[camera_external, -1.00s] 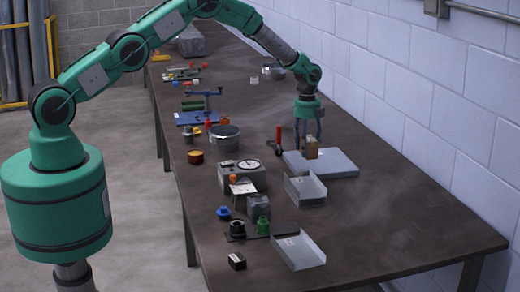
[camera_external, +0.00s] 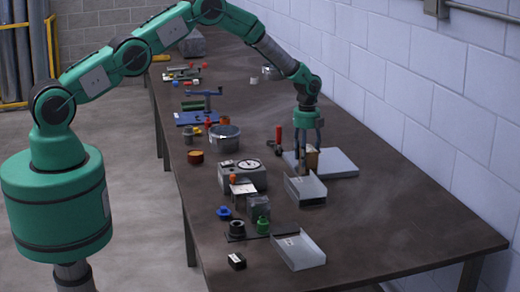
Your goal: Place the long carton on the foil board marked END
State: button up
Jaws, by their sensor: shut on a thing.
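The brown long carton (camera_external: 313,159) is upright between the fingers of my gripper (camera_external: 309,152), which is shut on it. My gripper points down over the left part of a flat pale grey board (camera_external: 340,165) that lies on the bench. The carton's lower end is close to the board; I cannot tell whether it touches. Part of the carton is hidden by a finger. A small pale label shows near the board's left edge, but no END marking is readable at this size.
Two bent grey metal trays (camera_external: 306,191) (camera_external: 299,252) lie in front of the board. A red-handled tool (camera_external: 278,138) stands just left of my gripper. A dial gauge box (camera_external: 242,176) and several small parts fill the left side. The bench's right front is clear.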

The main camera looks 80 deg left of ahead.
jog(key=o, duration=1.5)
jog(key=shift+r, duration=0.15)
jog(key=shift+r, duration=5.95)
